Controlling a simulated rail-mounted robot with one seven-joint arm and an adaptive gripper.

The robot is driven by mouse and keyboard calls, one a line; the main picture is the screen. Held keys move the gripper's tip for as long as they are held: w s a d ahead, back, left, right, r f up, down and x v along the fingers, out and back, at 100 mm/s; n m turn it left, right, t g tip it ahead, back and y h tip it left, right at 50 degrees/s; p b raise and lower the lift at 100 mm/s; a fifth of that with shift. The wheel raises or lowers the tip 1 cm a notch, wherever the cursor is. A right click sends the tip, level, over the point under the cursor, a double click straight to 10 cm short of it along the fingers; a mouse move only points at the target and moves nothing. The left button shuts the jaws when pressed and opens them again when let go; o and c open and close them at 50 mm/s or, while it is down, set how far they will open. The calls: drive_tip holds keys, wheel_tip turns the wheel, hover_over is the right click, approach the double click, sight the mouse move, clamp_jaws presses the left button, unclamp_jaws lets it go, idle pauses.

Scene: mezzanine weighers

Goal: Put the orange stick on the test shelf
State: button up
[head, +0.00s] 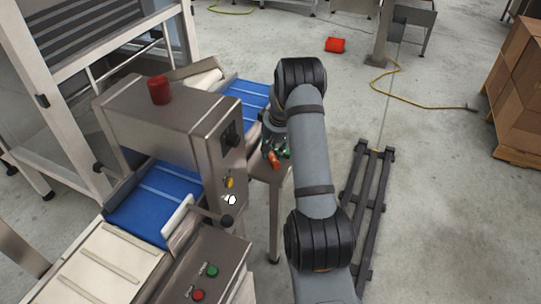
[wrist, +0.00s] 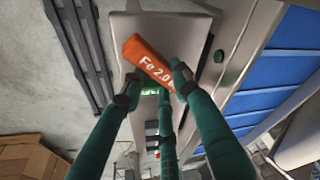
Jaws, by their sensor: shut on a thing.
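The orange stick (wrist: 150,62), with white "Fe 2.0" lettering, is held at a slant between the dark green fingers of my gripper (wrist: 155,88) in the wrist view. In the head view the stick (head: 274,160) shows as a small orange piece at my gripper (head: 277,148), partly hidden by my arm. The test shelf, a small grey metal plate (wrist: 190,22), lies behind the stick in the wrist view. In the head view the shelf (head: 262,172) is beside the weigher, below my gripper. I cannot tell whether the stick touches it.
The steel weigher housing (head: 165,105) with a red lamp (head: 159,89) and blue belts (head: 155,203) stands to the left of my gripper. A small green round thing (wrist: 219,56) shows beside the shelf. Cardboard boxes (head: 520,85) stand at far right, a dark floor frame (head: 368,200) nearer.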

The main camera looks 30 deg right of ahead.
sight(270, 167)
drive_tip(key=shift+w+a+f, duration=0.3)
drive_tip(key=shift+w+f, duration=0.1)
drive_tip(key=shift+w, duration=0.2)
drive_tip(key=shift+f+p, duration=0.35)
drive_tip(key=shift+f, duration=1.65)
drive_tip(key=shift+f, duration=0.1)
drive_tip(key=shift+f+b, duration=0.15)
drive_tip(key=shift+b, duration=0.15)
drive_tip(key=o, duration=1)
drive_tip(key=shift+o, duration=0.9)
